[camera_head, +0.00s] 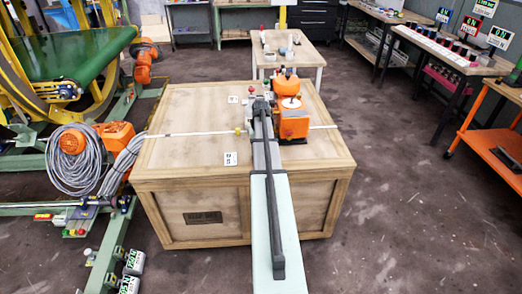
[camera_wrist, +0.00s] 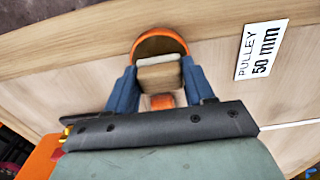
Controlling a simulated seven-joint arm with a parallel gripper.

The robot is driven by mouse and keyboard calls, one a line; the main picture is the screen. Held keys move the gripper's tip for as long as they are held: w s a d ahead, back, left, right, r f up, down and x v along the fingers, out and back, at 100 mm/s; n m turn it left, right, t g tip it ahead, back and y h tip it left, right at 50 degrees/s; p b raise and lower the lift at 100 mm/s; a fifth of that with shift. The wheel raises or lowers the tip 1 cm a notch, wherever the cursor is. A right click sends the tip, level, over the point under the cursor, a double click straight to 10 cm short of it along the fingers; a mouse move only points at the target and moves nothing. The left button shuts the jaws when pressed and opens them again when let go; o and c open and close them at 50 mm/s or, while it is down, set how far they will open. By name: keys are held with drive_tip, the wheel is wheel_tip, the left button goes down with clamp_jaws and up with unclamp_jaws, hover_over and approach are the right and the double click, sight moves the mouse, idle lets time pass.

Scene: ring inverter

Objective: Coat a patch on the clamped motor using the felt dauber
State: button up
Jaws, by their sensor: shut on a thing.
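The orange motor (camera_head: 293,122) stands on top of the wooden crate (camera_head: 190,160), right of my arm. It has a pale round disc on top; how it is clamped is not clear. In the wrist view, the blue fingers of my gripper (camera_wrist: 158,84) are shut on a small tan block with a pale edge, which I take to be the felt dauber (camera_wrist: 159,76). Orange shows between the fingers below it. A round orange-rimmed thing (camera_wrist: 160,36) with a brown inside lies just beyond the block; whether they touch I cannot tell. In the head view my arm hides the dauber.
A white strap (camera_head: 190,133) crosses the crate top. A label card (camera_head: 230,158) lies left of my arm; the wrist view shows a "PULLEY 50 mm" card (camera_wrist: 261,50). A small table (camera_head: 288,50) stands behind. The crate's left top is mostly clear.

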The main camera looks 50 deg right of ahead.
drive_tip(key=shift+f, duration=0.6)
idle(1.5)
drive_tip(key=shift+r, duration=0.15)
drive_tip(key=shift+r, duration=3.4)
